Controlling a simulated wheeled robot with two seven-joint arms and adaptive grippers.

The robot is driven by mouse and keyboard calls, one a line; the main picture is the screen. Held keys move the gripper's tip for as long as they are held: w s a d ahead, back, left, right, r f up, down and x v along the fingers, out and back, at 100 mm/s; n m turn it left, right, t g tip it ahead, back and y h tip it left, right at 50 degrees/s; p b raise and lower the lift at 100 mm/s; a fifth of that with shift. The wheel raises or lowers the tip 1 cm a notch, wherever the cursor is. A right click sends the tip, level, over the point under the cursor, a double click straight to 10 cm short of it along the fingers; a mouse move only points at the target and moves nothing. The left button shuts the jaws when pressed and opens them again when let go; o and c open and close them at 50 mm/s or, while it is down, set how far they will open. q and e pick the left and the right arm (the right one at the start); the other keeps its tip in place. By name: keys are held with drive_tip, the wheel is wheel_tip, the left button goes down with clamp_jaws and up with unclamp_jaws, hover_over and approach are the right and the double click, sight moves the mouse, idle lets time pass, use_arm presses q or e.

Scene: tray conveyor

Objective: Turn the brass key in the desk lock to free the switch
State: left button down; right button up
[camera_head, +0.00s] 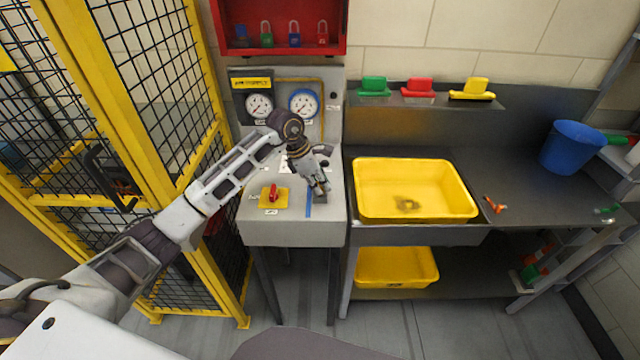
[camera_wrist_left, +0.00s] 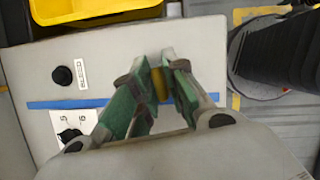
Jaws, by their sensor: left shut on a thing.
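The grey desk (camera_head: 265,230) stands in the middle of the head view, with a blue stripe on its sloped top. A red switch (camera_head: 273,193) sits on a yellow plate left of that stripe. My left gripper (camera_head: 320,190) is down at the desk top, right of the switch. In the left wrist view its green-padded fingers (camera_wrist_left: 160,82) are shut on a narrow brass-coloured piece, the brass key (camera_wrist_left: 160,88). Only a sliver of the key shows between the fingers. The lock is hidden, and I cannot tell how far the key is turned. My right gripper is not in view.
A black knob (camera_wrist_left: 63,75) and a second black knob (camera_wrist_left: 70,136) are on the desk top. Gauges (camera_head: 303,103) stand behind my arm. A yellow basin (camera_head: 470,205) is close on the right, and a yellow mesh fence (camera_head: 228,250) on the left.

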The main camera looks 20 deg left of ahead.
use_arm(q)
drive_tip(key=shift+f+m+g+b, duration=0.1)
drive_tip(key=shift+m+g+b, duration=0.3)
drive_tip(key=shift+m+b, duration=0.55)
drive_tip(key=shift+m, duration=0.55)
idle(0.4)
drive_tip(key=shift+s+m+g+b, duration=0.1)
drive_tip(key=shift+m+g+b, duration=0.6)
drive_tip(key=shift+m+b, duration=0.6)
drive_tip(key=shift+f+m+g+b, duration=0.1)
drive_tip(key=shift+m+g+b, duration=0.25)
drive_tip(key=shift+m, duration=0.55)
drive_tip(key=shift+m+g+b, duration=0.25)
drive_tip(key=shift+m+b, duration=0.2)
drive_tip(key=shift+m, duration=0.25)
drive_tip(key=shift+m+g+b, duration=0.5)
drive_tip(key=shift+m+b, duration=0.55)
drive_tip(key=shift+m, duration=0.55)
